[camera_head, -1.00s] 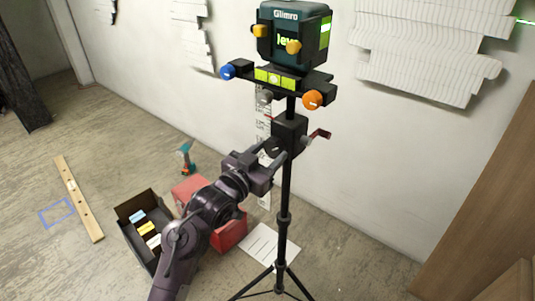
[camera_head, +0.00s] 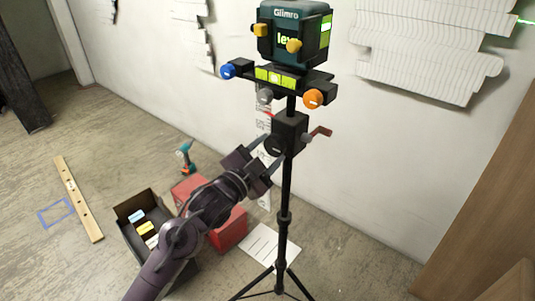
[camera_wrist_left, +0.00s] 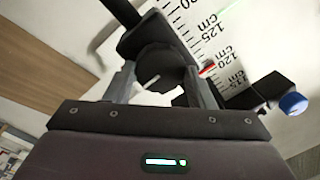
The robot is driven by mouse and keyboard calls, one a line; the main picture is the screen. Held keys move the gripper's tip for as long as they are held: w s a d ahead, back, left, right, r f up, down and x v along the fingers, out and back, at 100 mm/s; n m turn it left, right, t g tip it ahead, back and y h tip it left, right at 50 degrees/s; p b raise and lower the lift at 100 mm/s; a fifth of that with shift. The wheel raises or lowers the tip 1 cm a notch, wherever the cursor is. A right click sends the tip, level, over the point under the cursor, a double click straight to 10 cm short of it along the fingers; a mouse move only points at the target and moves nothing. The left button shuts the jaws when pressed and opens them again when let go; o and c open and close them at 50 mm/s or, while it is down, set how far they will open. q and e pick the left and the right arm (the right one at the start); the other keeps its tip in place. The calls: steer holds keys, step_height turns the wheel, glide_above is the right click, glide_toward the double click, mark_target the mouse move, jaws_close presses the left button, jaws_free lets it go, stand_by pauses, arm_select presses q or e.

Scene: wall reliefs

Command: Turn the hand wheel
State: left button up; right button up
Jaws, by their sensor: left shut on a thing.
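The hand wheel (camera_head: 274,147) is a small black round knob on the side of the black box (camera_head: 289,133) on the tripod column. In the left wrist view the hand wheel (camera_wrist_left: 158,68) shows a white mark on its face. My left gripper (camera_head: 267,151) reaches it from the lower left. In the left wrist view the fingers of my left gripper (camera_wrist_left: 159,84) stand on either side of the wheel, shut on it. My right gripper is not in view.
A teal laser level (camera_head: 294,33) sits on top of the tripod (camera_head: 284,218), with blue and orange knobs below it. A red crank (camera_head: 320,133) sticks out right. A measuring staff (camera_wrist_left: 205,45) stands behind. A red box (camera_head: 229,232) and an open black box (camera_head: 128,210) are on the floor.

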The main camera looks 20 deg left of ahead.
arm_select(q)
steer(key=m+b, duration=0.1)
steer(key=m, duration=0.2)
steer(key=shift+f, duration=0.1)
steer(key=m+h+b, duration=0.1)
steer(key=m+b, duration=0.2)
steer(key=m, duration=0.4)
steer(key=shift+a+f, duration=0.1)
steer(key=m+b, duration=0.2)
steer(key=m, duration=0.2)
steer(key=shift+h, duration=0.3)
steer(key=shift+m+b, duration=0.4)
steer(key=shift+m, duration=0.1)
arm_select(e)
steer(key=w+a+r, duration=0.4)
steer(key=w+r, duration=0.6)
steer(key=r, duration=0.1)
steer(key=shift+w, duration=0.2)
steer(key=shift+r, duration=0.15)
arm_select(q)
steer(key=o, duration=1)
steer(key=shift+w, duration=0.1)
